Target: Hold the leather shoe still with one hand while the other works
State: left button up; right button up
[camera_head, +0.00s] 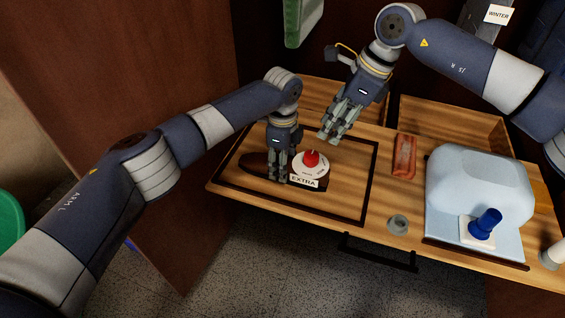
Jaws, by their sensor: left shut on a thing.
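The dark brown leather shoe (254,167) lies on the wooden worktop, inside a dark outlined rectangle at the left. My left gripper (278,177) points down and is shut on the shoe near its middle, hiding part of it. A round white thing with a red top (311,160) shows at the shoe's right part; I cannot tell whether it rests on the shoe or behind it. My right gripper (325,137) hangs above and behind the red top, apart from the shoe. Its fingers point down and left, and their gap is unclear.
An "EXTRA" label (303,182) is in front of the white thing. A reddish block (404,156), a small grey ring (398,224) and a light blue machine with a blue knob (480,185) stand to the right. A dark handle (378,253) sticks out from the front edge.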

jog(key=o, duration=0.4)
jog(key=shift+o, duration=0.2)
jog(key=shift+s+a+f, duration=0.1)
jog(key=shift+a+f, duration=0.05)
jog(key=shift+a, duration=0.1)
jog(key=a+y, duration=0.2)
jog(key=y, duration=0.1)
jog(key=a+f+y, duration=0.1)
jog(key=shift+s+a+m, duration=0.15)
jog(key=shift+s+m, duration=0.15)
jog(key=shift+s, duration=0.1)
jog(key=m+t+y, duration=0.1)
jog(key=t+y, duration=0.1)
jog(key=m+t+y, duration=0.2)
jog(key=t, duration=0.1)
jog(key=d+m+t+y, duration=0.1)
jog(key=m+t+y, duration=0.1)
jog(key=y, duration=0.1)
jog(key=shift+w+r+t, duration=0.25)
jog(key=shift+t, duration=0.15)
jog(key=s+d+f+m+t+h, duration=0.1)
jog(key=s+f+m+t+h, duration=0.15)
jog(key=s+f+t, duration=0.3)
jog(key=m+t+h, duration=0.2)
jog(key=h, duration=0.2)
send_near(316, 161)
jog(key=shift+a+r, duration=0.15)
jog(key=x, duration=1.1)
jog(key=shift+w+a, duration=0.1)
jog(key=shift+w, duration=0.3)
